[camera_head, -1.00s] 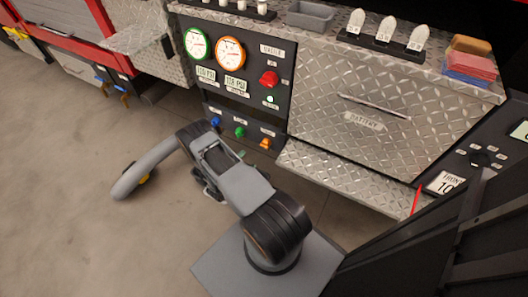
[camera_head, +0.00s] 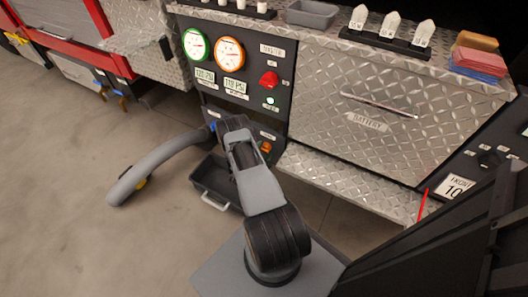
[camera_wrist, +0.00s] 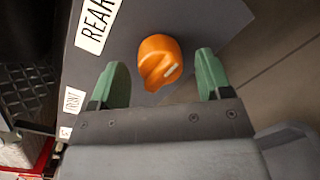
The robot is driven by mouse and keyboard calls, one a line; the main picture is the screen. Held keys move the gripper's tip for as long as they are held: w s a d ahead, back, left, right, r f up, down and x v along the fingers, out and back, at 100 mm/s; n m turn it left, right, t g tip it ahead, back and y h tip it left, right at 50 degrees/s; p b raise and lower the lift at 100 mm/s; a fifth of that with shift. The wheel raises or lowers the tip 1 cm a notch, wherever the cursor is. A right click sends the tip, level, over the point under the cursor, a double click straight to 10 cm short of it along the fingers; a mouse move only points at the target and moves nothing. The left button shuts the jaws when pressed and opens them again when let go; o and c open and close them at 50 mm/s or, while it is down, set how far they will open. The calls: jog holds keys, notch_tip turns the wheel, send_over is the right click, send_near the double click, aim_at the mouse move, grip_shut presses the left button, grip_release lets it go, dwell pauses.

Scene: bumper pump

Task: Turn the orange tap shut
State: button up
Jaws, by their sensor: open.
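The orange tap (camera_wrist: 158,62) sits on the dark panel between my fingers in the wrist view, with a pale mark on its grip. My gripper (camera_wrist: 161,80) is open, one green finger on each side of the tap with gaps between; I see no contact. A label reading REAR (camera_wrist: 97,24) is beside the tap. In the head view the orange tap (camera_head: 266,147) shows low on the panel, just right of my arm. My arm hides the gripper and the green tap there.
Above the taps are a green gauge (camera_head: 195,45), an orange gauge (camera_head: 229,54) and a red knob (camera_head: 269,80). A grey curved tube (camera_head: 150,168) is at left, and a dark bin (camera_head: 215,185) is on the floor. A tread-plate ledge (camera_head: 350,183) is at right.

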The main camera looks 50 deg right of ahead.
jog(key=shift+d, duration=0.5)
jog(key=shift+c, duration=0.3)
jog(key=c, duration=0.8)
jog(key=shift+c, duration=0.2)
